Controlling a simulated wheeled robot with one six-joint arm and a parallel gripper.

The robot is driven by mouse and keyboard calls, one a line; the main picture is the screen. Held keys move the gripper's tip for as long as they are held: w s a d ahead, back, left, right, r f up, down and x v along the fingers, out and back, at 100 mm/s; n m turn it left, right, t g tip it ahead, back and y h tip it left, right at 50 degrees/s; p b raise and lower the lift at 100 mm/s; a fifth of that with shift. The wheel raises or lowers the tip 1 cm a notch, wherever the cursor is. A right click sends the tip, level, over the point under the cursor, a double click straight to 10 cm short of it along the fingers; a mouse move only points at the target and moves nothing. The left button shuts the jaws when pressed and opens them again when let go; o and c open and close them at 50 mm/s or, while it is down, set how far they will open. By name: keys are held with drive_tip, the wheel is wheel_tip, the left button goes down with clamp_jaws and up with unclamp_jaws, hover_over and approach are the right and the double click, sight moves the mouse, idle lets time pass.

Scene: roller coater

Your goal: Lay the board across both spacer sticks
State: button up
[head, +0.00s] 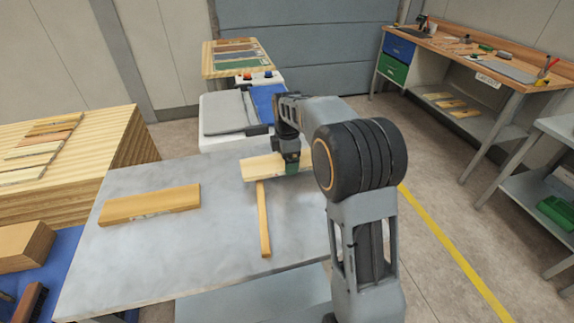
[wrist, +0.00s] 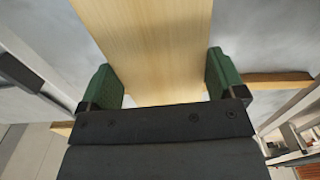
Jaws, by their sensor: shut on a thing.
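My gripper (head: 292,162) is shut on a pale wooden board (head: 262,168) over the far part of the grey table. In the wrist view the board (wrist: 150,40) lies between the green fingers (wrist: 164,75) and runs away from me. One thin spacer stick (head: 264,222) lies on the table, its far end close to the board's near edge. A strip of stick (wrist: 278,80) shows right of the fingers in the wrist view, and a bit of wood shows at lower left. I cannot tell whether these are one stick or two, or whether the board touches them. My arm hides part of the table.
Another wooden board (head: 150,204) lies on the left of the grey table (head: 200,250). A stack of boards (head: 70,150) stands to the left. A white machine (head: 225,115) stands behind the table, and a workbench (head: 480,60) at the back right. The table's front middle is clear.

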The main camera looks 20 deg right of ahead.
drive_tip(key=shift+f, duration=1.35)
